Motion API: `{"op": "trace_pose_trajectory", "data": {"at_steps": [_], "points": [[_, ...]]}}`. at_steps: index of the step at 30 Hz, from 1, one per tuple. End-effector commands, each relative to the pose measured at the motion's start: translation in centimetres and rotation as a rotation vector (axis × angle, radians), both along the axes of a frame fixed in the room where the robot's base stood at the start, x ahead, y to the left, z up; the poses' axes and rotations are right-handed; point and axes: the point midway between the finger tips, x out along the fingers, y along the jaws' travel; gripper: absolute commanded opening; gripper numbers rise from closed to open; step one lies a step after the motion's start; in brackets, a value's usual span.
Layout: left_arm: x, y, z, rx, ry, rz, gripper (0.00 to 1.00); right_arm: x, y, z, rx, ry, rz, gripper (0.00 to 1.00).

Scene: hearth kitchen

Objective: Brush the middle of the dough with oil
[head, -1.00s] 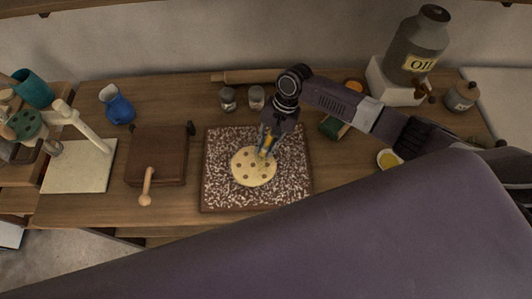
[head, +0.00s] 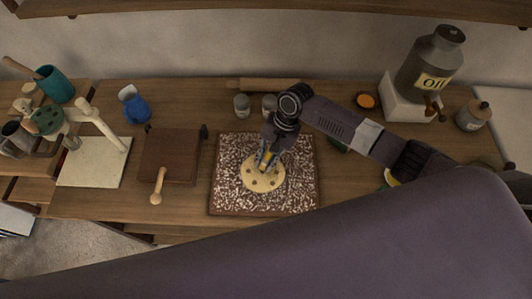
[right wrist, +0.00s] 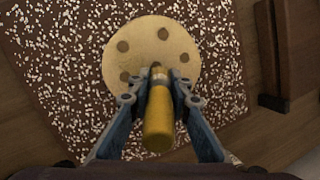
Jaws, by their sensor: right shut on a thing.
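The dough (head: 262,180) is a flat, pale round with several darker dimples. It lies on a speckled, flour-dusted board (head: 226,190) in the head view. The dough (right wrist: 180,40) also shows in the right wrist view. My right gripper (head: 267,160) is over the dough's upper part. In the right wrist view my right gripper (right wrist: 160,82) is shut on a yellow handle, taken as the brush (right wrist: 158,120), which points at the dough. The brush tip is hidden, so I cannot tell whether it touches. An oil jar (head: 428,66) stands on a white block at back right. My left gripper is not in view.
A brown wooden box (head: 168,157) with a pale-handled tool stands left of the board. Two small jars (head: 241,105) and a rolling pin (head: 268,85) lie behind it. A blue jug (head: 134,104) is at back left. A bowl with yellow contents (head: 391,177) is partly behind my arm.

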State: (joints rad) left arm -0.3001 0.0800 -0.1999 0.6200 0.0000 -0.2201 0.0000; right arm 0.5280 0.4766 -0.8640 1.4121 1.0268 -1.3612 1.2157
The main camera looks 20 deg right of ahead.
Motion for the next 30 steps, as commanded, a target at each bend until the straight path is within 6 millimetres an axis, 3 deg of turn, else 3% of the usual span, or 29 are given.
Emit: {"op": "trace_pose_trajectory", "data": {"at_steps": [21,30], "points": [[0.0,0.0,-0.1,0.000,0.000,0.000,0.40,-4.7,1.1,-0.2,0.001,0.001,0.000,0.00],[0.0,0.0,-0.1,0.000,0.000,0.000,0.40,-4.9,1.1,-0.1,-0.001,0.001,-0.001,0.00]]}}
